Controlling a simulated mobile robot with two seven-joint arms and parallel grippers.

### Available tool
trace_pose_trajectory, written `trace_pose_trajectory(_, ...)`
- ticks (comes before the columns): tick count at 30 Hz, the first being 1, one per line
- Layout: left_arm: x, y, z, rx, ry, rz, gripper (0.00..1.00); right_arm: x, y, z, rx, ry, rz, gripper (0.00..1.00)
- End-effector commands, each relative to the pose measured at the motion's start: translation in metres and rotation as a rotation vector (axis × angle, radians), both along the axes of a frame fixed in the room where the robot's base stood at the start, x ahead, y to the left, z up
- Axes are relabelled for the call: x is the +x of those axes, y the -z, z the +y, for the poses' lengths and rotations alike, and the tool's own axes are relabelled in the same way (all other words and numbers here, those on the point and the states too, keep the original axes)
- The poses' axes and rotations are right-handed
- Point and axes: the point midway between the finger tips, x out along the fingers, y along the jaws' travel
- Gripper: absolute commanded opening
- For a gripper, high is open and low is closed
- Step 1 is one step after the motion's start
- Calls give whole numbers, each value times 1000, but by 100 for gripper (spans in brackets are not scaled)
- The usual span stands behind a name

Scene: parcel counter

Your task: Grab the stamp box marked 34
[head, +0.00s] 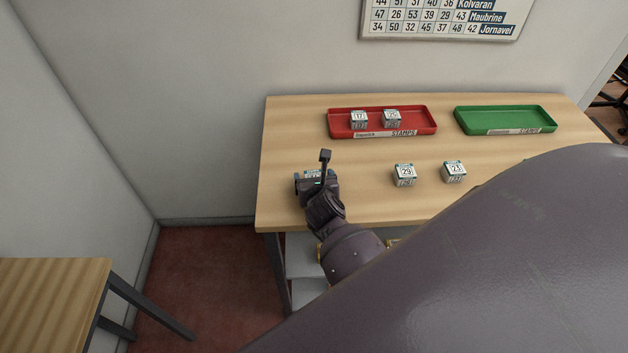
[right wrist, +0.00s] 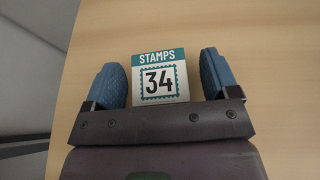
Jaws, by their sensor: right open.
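The stamp box marked 34 (right wrist: 160,80) is a small white box with a teal "STAMPS" band. In the right wrist view it lies between the two blue fingers of my right gripper (right wrist: 160,88), with a gap on either side. The fingers are open. In the head view my right gripper (head: 318,180) is over the left part of the counter, and the box (head: 313,174) shows only partly behind it. My left gripper is not in view.
Stamp boxes marked 29 (head: 404,175) and 23 (head: 454,172) stand to the right on the counter (head: 290,130). A red tray (head: 380,134) behind holds two boxes. A green tray (head: 505,120) is empty. A number chart (head: 445,18) hangs on the wall.

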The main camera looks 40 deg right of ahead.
Motion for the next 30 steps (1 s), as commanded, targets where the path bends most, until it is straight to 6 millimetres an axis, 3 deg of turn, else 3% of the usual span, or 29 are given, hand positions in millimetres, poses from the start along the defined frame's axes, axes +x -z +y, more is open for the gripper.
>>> trace_pose_trajectory(4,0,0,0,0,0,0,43,10,4,-5,0,0,-1,81)
trace_pose_trajectory(12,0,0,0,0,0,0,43,11,5,-6,0,0,-1,81)
trace_pose_trajectory(23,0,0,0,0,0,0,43,11,5,-5,0,0,-1,27)
trace_pose_trajectory(30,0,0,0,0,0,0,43,11,4,-5,-1,0,-2,27)
